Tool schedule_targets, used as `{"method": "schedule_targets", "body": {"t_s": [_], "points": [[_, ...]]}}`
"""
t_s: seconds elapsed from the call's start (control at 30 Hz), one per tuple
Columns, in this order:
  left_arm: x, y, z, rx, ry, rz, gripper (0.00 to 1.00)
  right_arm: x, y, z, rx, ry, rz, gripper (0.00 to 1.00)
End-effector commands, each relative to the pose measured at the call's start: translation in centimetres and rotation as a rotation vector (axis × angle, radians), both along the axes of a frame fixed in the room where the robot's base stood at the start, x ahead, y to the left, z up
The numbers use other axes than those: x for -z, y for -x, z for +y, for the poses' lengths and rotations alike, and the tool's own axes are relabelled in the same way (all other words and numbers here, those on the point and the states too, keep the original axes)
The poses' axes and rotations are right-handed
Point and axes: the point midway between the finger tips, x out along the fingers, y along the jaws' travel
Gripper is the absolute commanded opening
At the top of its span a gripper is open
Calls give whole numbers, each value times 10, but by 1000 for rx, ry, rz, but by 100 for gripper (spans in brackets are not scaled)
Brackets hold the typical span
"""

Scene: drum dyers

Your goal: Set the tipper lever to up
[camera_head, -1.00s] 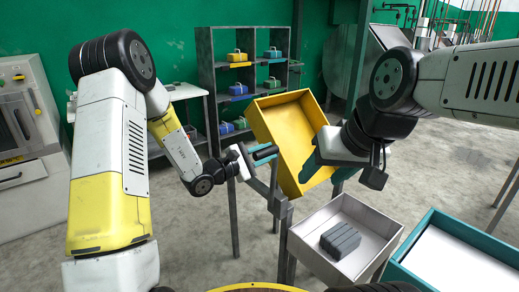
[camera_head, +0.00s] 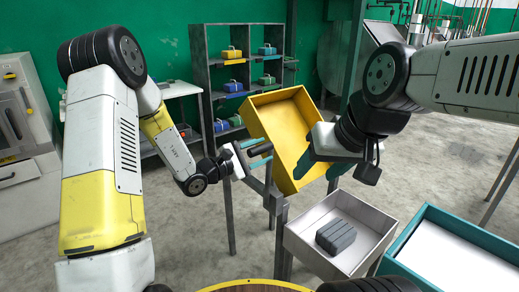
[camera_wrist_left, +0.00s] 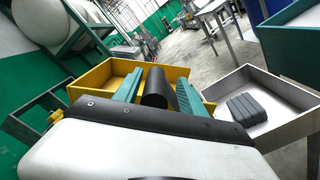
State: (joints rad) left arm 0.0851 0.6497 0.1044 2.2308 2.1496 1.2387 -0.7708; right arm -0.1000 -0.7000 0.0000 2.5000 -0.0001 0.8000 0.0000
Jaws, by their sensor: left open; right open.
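The yellow tipper tray (camera_head: 262,122) is tilted on a dark stand (camera_head: 281,232). A black cylindrical handle (camera_head: 259,150), apparently the tipper lever, sticks out beside the tray's left side. My left gripper (camera_head: 260,155) is open at this handle, with teal fingers on either side of it. In the left wrist view, the handle (camera_wrist_left: 155,88) lies between the open fingers, with a gap on both sides; I see no clear grip. My right gripper (camera_head: 322,168) is open and appears empty in front of the yellow tray's right side. The lever's pivot is hidden.
A pale tray (camera_head: 372,225) holding a grey ribbed block (camera_head: 336,236) stands below the yellow tray. A teal-rimmed tray (camera_head: 440,220) is at its right. A shelf (camera_head: 198,65) with small coloured cases stands behind. A yellow-rimmed round top (camera_head: 255,286) is at the front.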

Motion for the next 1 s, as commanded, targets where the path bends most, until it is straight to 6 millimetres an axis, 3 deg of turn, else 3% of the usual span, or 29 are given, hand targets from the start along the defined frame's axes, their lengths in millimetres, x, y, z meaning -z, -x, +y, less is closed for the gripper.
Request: {"method": "schedule_targets", "body": {"t_s": [0.3,0.5,0.87,1.0], "points": [[1,31,43,-3,-1,3,49,0,0,0,0,0,0,55],[1,42,57,1,-1,2,49,0,0,0,0,0,0,55],[-1,44,56,10,-4,-1,49,0,0,0,0,0,0,55],[-20,62,44,95,-36,-29,49,0,0,0,0,0,0,55]]}}
